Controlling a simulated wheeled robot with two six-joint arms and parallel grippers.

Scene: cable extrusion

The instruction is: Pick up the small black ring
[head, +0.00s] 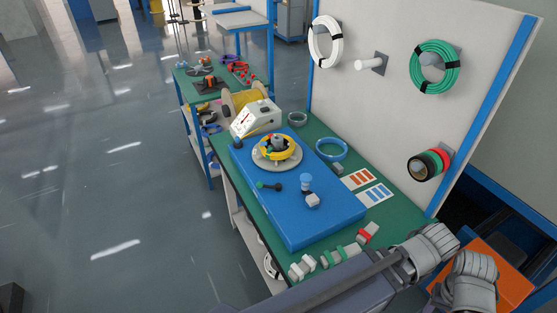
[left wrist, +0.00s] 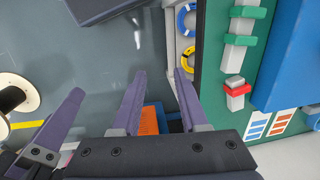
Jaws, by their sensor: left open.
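In the head view, my arms are low at right, below the peg.
A green worktable (head: 238,188) carries a blue platform (head: 294,228) with a yellow coil (head: 277,147) on a round stand. White (head: 315,43) and green (head: 414,68) coils hang on the wall panel. Small blocks line the table's near edge. An orange surface (head: 510,281) lies at lower right.

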